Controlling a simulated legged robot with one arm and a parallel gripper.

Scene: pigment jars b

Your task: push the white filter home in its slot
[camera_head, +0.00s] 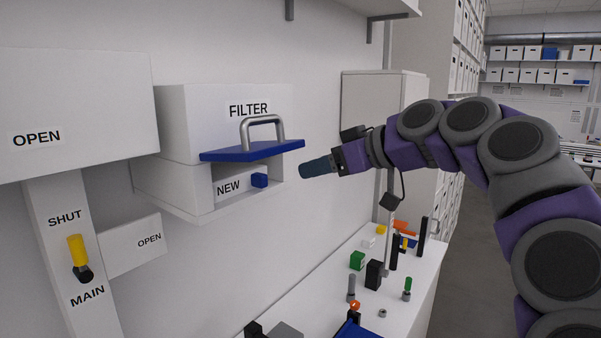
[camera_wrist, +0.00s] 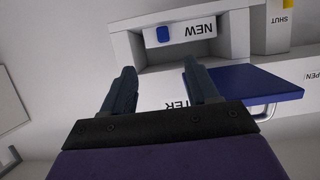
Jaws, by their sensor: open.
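The white filter (camera_head: 229,179), marked NEW with a small blue tab (camera_head: 259,180), sits in the opening of the white FILTER housing (camera_head: 190,115). How deep it sits is hard to tell. A blue flap (camera_head: 245,151) with a grey handle (camera_head: 262,121) juts out above the opening. My gripper (camera_head: 303,168) is right of the housing, apart from the filter. In the upside-down wrist view, my gripper's fingers (camera_wrist: 158,72) are spread with nothing between them. There the filter (camera_wrist: 193,30) and tab (camera_wrist: 162,34) lie beyond the fingertips, and the flap (camera_wrist: 250,84) is right of them.
A white box marked OPEN (camera_head: 75,105) and a MAIN panel with a yellow-handled lever (camera_head: 78,255) are at the left. A white bench (camera_head: 320,300) with several small coloured parts stands below. A grey-white cabinet (camera_head: 375,95) stands behind my gripper.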

